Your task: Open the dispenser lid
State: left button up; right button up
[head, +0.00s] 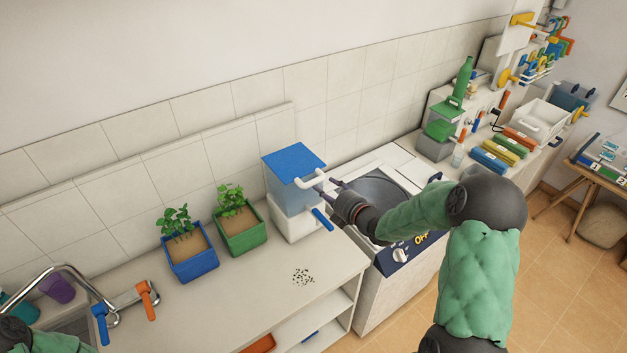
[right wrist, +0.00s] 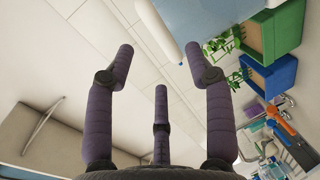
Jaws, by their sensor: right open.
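The dispenser (head: 292,195) stands on the counter against the tiled wall. It has a flat blue lid (head: 294,160), a clear bluish body, a white base and a blue lever (head: 322,219) low on its right side. The lid lies closed. A white curved handle (head: 309,181) sticks out at the lid's front edge. My right gripper (head: 329,186) is open and empty, just right of the handle. In the right wrist view the handle (right wrist: 158,28) reaches toward the space between the spread fingertips (right wrist: 160,56); contact cannot be told. My left gripper is out of view.
Blue (head: 192,258) and green (head: 241,234) planters stand left of the dispenser. A sink tap (head: 75,285) is at the far left.

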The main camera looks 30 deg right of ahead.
aim_at(315, 181)
jog(key=p+x, duration=0.1)
jog(key=x, duration=0.6)
jog(key=shift+w+f, duration=0.1)
jog(key=shift+w, duration=0.3)
grip_shut()
